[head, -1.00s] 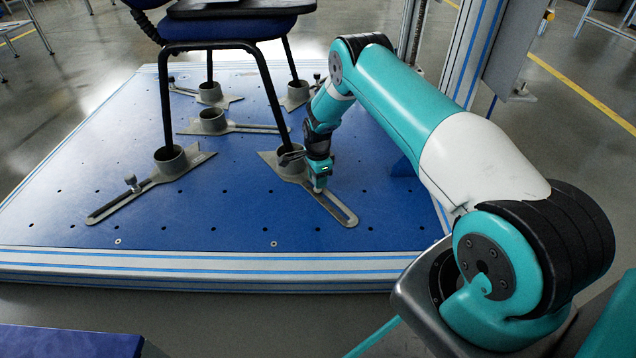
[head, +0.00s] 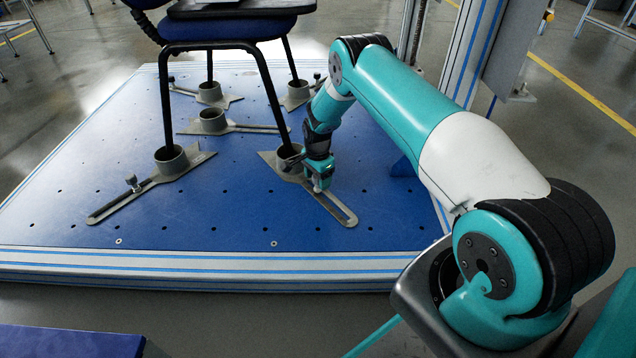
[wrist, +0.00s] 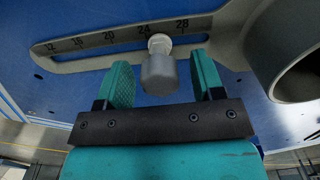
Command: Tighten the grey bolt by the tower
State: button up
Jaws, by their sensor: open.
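The grey bolt (wrist: 159,70) stands in the slot of a grey slotted foot clamp (wrist: 90,57) in the wrist view, near the engraved 24. My gripper (wrist: 163,80) is open, with one teal finger on each side of the bolt head and a visible gap on both sides. In the head view my gripper (head: 318,186) is low over the slotted arm of the front right clamp (head: 340,212), beside its cup, and hides the bolt there. The tower (head: 480,50) rises at the back right of the blue platform.
A blue chair (head: 225,30) stands with its black legs in the clamp cups (head: 171,158). The front left clamp has its own bolt (head: 131,182). The clamp cup (wrist: 285,55) is close to the right finger in the wrist view. The blue platform (head: 215,225) is clear at the front.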

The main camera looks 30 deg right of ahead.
jog(key=n, duration=0.4)
dwell(0.3)
jog(key=shift+n, duration=0.3)
jog(key=shift+n, duration=1.8)
